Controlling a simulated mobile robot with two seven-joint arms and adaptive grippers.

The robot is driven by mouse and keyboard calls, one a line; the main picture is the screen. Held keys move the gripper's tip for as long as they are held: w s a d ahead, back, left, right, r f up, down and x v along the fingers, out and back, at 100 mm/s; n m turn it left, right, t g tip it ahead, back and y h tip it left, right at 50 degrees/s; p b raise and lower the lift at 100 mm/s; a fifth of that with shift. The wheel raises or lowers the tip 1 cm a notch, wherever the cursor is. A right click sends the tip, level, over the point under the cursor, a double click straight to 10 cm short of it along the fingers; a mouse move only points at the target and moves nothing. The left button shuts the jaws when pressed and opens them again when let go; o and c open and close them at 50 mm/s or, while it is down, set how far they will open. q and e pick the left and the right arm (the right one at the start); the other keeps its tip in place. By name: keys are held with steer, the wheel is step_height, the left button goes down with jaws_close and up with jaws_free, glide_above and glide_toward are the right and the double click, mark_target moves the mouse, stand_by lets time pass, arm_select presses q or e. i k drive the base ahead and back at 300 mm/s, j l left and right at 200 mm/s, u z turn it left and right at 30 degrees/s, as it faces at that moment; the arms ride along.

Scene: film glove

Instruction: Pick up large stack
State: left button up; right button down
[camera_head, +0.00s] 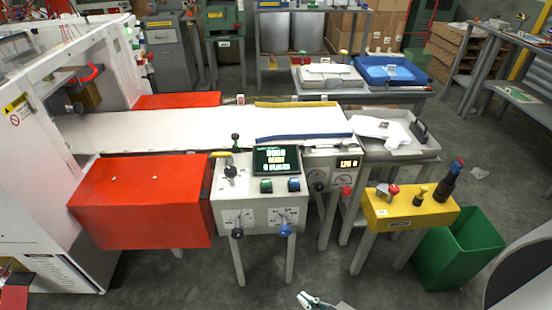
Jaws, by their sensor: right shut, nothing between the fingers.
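The task's large stack cannot be singled out for certain. White sheet-like material (300,121) lies flat on the machine's long bed, between a yellow strip and a blue strip. A smaller white pile (380,128) lies in a grey tray (405,152) to the right of the bed. On the back table, a white pile (330,73) lies beside a blue tray (390,72). My right gripper (312,300) shows only in part at the bottom edge, shut and empty, over the floor and far from all these piles. My left gripper is not in view.
A control box (258,205) with levers and a small screen stands in front of the bed. A red box (140,200) is left of it. A yellow stand (410,208) and a green bin (460,250) are at right. Grey floor is clear in front.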

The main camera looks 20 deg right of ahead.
mark_target(394, 136)
steer(key=z, duration=1.4)
